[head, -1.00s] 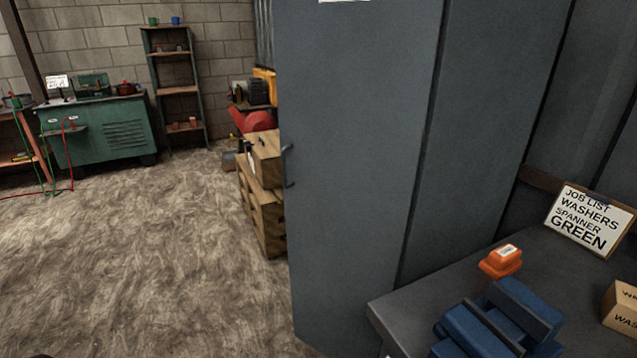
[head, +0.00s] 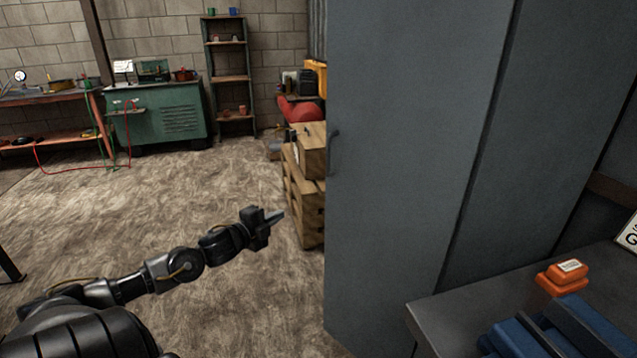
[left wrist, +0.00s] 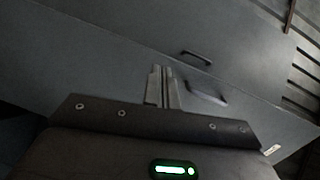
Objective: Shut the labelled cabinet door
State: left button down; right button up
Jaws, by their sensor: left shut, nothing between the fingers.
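The tall grey-blue cabinet door (head: 400,150) fills the middle of the head view, with a dark handle (head: 333,152) at its left edge. No label shows on it in the head view now. How far it stands from its frame I cannot tell. My left gripper (head: 278,216) is shut and empty, left of the door and lower than the handle, apart from both in the picture. My right gripper is out of view.
Wooden crates (head: 305,205) stand just left of the door. A grey bench (head: 440,315) with an orange box (head: 562,278) and a blue tool (head: 555,330) is at lower right. A green workbench (head: 160,120) and shelf (head: 231,90) stand far back. The left floor is open.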

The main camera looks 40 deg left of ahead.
pick_arm(q)
notch_tip(320, 180, up, 7)
jog(key=w+d+m+t+h, duration=0.1)
jog(key=d+m+h, duration=0.1)
jog(key=m, duration=0.1)
jog(key=w+d, duration=0.1)
jog(key=w, duration=1.3)
jog(key=shift+w, duration=0.2)
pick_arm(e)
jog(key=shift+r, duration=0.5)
pick_arm(q)
jog(key=shift+d, duration=0.1)
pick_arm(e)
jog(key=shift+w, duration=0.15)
